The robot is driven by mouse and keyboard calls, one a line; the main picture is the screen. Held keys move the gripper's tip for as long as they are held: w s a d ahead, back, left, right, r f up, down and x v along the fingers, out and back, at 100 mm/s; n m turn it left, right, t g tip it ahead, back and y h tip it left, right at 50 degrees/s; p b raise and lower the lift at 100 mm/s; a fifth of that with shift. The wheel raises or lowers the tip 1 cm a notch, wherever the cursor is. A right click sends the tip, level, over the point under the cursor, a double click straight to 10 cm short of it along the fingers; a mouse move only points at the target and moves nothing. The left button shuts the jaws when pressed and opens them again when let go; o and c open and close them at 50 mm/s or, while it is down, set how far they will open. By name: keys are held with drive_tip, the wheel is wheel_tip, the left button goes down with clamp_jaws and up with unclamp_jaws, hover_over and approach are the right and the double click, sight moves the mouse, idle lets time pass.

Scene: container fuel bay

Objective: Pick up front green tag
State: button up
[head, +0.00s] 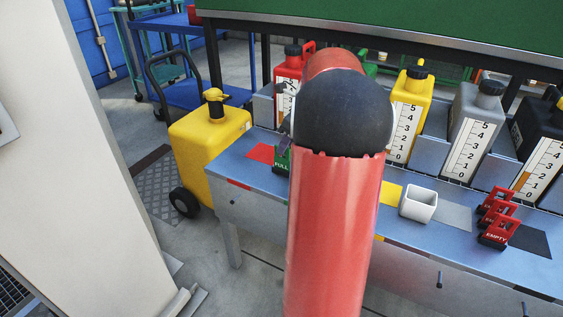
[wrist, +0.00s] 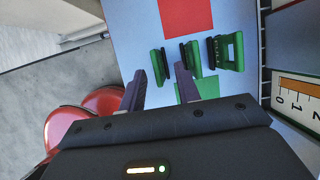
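Three green tags stand in a row on the metal bench in the wrist view. The front green tag (wrist: 158,66) is the leftmost, nearest the bench edge; a middle tag (wrist: 191,58) and a back tag (wrist: 226,51) stand to its right. In the head view a green tag marked FULL (head: 282,160) shows partly past my arm, which hides the rest. My gripper (wrist: 160,76) is open, its two dark fingers on either side of the front tag's line. I cannot tell whether the tag is between the fingertips or just beyond them.
Red EMPTY tags (head: 499,233) and a white cup (head: 418,204) stand on the bench to the right. Yellow (head: 408,110), grey (head: 473,128) and black jugs line the back. A red patch (wrist: 186,14) and green patch (wrist: 198,88) mark the bench. A yellow wheeled tank (head: 205,150) stands left.

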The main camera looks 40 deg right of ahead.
sight(282, 160)
drive_tip(key=x, duration=0.5)
drive_tip(key=shift+a+r, duration=0.1)
drive_tip(key=shift+a, duration=0.05)
clamp_jaws()
